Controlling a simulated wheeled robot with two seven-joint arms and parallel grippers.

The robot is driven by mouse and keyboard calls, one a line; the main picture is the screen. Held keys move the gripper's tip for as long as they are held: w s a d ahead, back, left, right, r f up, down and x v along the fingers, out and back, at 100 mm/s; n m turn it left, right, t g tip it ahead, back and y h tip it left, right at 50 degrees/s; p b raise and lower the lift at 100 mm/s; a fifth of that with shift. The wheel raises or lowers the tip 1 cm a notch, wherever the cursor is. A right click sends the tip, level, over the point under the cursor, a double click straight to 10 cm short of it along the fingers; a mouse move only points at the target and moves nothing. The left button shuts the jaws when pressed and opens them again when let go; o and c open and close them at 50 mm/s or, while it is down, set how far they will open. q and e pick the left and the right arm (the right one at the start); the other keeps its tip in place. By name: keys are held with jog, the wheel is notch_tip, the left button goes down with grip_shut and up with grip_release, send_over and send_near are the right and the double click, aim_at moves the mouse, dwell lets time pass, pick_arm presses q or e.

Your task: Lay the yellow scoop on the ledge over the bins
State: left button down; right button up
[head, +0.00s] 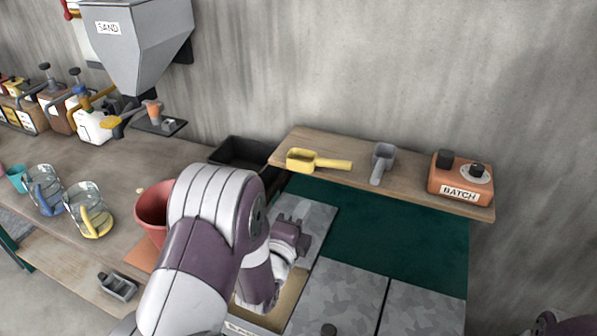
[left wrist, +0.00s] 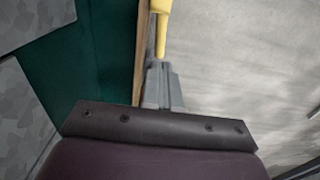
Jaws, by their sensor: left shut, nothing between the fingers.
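The yellow scoop (head: 318,161) lies on the wooden ledge (head: 345,178) at the back, its bowl to the left and its handle pointing right. Part of it also shows in the left wrist view (left wrist: 161,30), beyond my fingertips. My left gripper (head: 294,222) is in front of and below the ledge in the head view. Its fingers (left wrist: 162,84) are shut and empty. The grey bins (head: 345,292) are below the ledge, partly covered by my left arm. My right gripper is not seen.
A grey scoop (head: 382,162) lies right of the yellow one, and an orange BATCH box (head: 461,178) stands at the ledge's right end. A red bucket (head: 152,207), glass jugs (head: 92,208) and a black bin (head: 240,152) are to the left.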

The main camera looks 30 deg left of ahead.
aim_at(296, 164)
pick_arm(q)
jog(key=w+a+p, duration=0.1)
jog(key=w, duration=0.3)
jog(key=w+p, duration=0.1)
jog(key=w, duration=0.2)
jog(key=w+a+p, duration=0.1)
jog(key=w, duration=0.3)
jog(key=shift+w+a, duration=0.3)
jog(key=shift+a, duration=0.05)
jog(key=shift+w+a, duration=0.2)
jog(key=shift+a, duration=0.05)
jog(key=shift+w+a, duration=0.1)
jog(key=shift+a, duration=0.05)
jog(key=shift+f, duration=0.1)
jog(key=w+a+b, duration=0.4)
jog(key=a+b, duration=0.1)
jog(key=shift+w+f, duration=0.2)
jog(key=shift+w, duration=0.15)
jog(key=shift+w+a+r, duration=0.1)
jog(key=shift+a+r, duration=0.05)
jog(key=shift+r, duration=0.1)
